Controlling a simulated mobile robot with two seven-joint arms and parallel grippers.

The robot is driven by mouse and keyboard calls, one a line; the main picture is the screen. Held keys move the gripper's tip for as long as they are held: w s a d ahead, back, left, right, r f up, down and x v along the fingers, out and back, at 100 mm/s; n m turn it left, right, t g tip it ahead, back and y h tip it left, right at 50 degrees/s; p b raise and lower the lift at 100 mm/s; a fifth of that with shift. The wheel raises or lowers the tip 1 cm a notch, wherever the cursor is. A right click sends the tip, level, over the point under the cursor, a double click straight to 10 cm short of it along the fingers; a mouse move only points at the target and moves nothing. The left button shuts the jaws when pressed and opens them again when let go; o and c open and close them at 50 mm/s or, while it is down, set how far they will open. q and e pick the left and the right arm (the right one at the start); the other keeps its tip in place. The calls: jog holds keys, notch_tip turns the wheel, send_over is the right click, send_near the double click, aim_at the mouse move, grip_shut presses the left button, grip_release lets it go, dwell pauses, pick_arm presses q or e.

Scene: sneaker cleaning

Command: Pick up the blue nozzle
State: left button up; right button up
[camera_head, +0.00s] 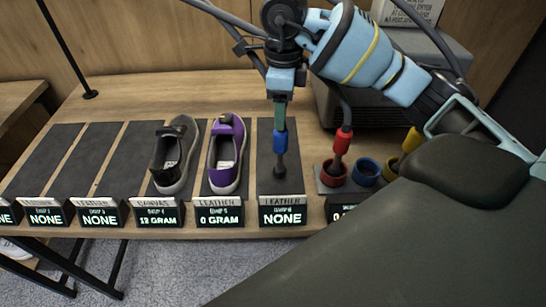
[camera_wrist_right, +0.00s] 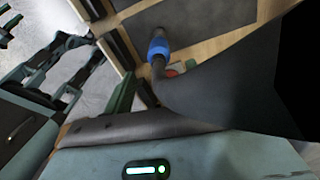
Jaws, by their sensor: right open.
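The blue nozzle (camera_head: 280,141) stands near upright below my right gripper (camera_head: 280,116), with its dark tip pointing down over the rightmost dark mat (camera_head: 266,182). It also shows in the right wrist view (camera_wrist_right: 158,48), beside a dark green finger, with a dark curved shape running from it. My right gripper points down, its fingers right above the nozzle's blue collar. The jaws are open; whether the fingers touch the nozzle I cannot tell. The blue holder cup (camera_head: 367,171) looks empty. My left gripper is not in view.
A red nozzle (camera_head: 342,141) stands in a red cup, and a yellow nozzle (camera_head: 412,139) stands at the yellow cup. A purple sneaker (camera_head: 226,153) and a black sneaker (camera_head: 174,155) lie on mats to the left. A grey box (camera_head: 322,105) stands behind the cups. The left mats are bare.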

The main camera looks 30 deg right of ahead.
aim_at(281, 134)
jog(key=shift+s, duration=0.45)
jog(key=shift+f, duration=0.8)
jog(key=shift+w+f, duration=0.1)
jog(key=shift+f, duration=0.7)
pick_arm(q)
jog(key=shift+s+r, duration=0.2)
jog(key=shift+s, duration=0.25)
pick_arm(e)
jog(key=shift+w+f, duration=0.2)
jog(key=shift+f, duration=2)
grip_shut()
